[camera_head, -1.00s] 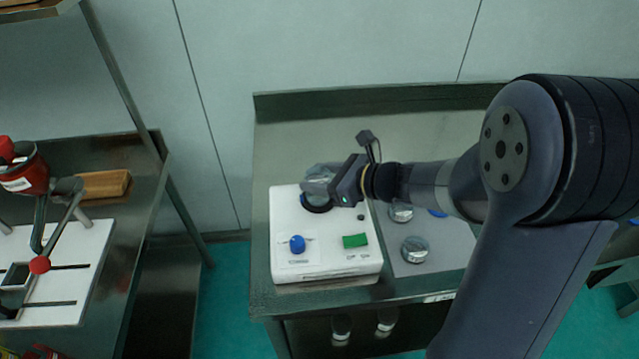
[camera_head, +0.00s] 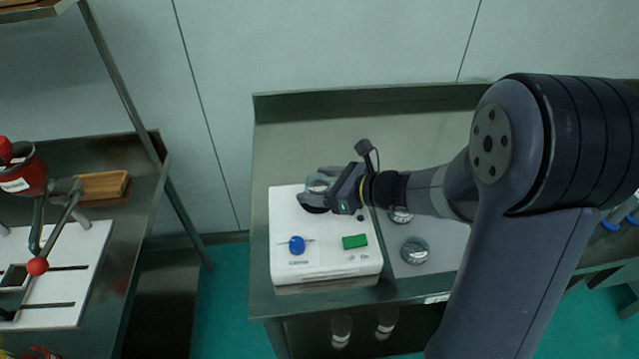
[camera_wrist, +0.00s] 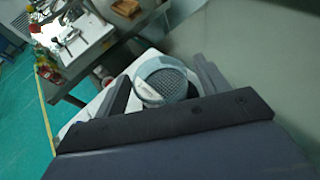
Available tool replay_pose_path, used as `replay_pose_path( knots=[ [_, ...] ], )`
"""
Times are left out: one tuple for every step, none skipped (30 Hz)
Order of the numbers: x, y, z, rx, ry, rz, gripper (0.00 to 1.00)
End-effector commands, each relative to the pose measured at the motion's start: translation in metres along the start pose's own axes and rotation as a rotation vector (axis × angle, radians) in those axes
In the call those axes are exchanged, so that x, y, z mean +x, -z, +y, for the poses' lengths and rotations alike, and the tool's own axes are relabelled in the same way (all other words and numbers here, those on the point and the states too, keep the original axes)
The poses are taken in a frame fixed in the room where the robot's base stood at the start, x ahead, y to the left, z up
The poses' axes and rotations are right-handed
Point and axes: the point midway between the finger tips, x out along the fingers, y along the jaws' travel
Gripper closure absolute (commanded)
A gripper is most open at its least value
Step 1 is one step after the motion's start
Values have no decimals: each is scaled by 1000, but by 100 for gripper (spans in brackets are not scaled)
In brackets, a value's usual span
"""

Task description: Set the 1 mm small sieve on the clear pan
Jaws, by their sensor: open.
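A small round sieve with a clear wall and a grey mesh (camera_wrist: 172,84) sits between my fingers in the wrist view. It also shows as a small clear round thing (camera_head: 319,183) in the head view, above the white shaker's dark round seat. My gripper (camera_head: 316,190) is open around the sieve, one finger on each side; in the wrist view (camera_wrist: 163,88) gaps show beside it. I cannot read the mesh size. A clear pan under the sieve cannot be told apart; the fingers and the sieve hide that spot.
The white shaker (camera_head: 288,265) has a blue knob (camera_head: 297,245) and a green switch (camera_head: 355,241). Clear round parts (camera_head: 414,250) (camera_head: 400,215) lie right of it on the metal table (camera_head: 300,140). The table's back is clear. A second bench (camera_head: 145,210) stands left.

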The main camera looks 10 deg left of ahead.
Motion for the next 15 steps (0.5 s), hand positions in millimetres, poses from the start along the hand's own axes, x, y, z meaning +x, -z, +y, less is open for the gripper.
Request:
replay_pose_path(
  knots=[
    [0,-1,0,0,0,0,30],
    [-1,-1,0,0,0,0,30],
    [-1,-3,0,0,0,0,30],
    [-2,-4,0,0,1,0,30],
    [-6,-3,-1,0,3,-1,30],
    [-11,-3,-2,-1,4,-2,30],
    [-16,-2,-2,-1,5,-1,30],
    [-21,-2,-2,0,6,-2,30],
    [-29,-2,-1,-1,6,-1,30],
    [-36,-2,-1,0,7,-1,30],
    [-42,-2,-2,-1,7,-1,30],
    [-51,-3,-2,0,8,-2,30],
    [-57,-2,-2,0,7,-1,30],
    [-64,-2,-2,0,8,-1,30],
    [-71,-2,-2,0,7,-1,30]
  ],
)
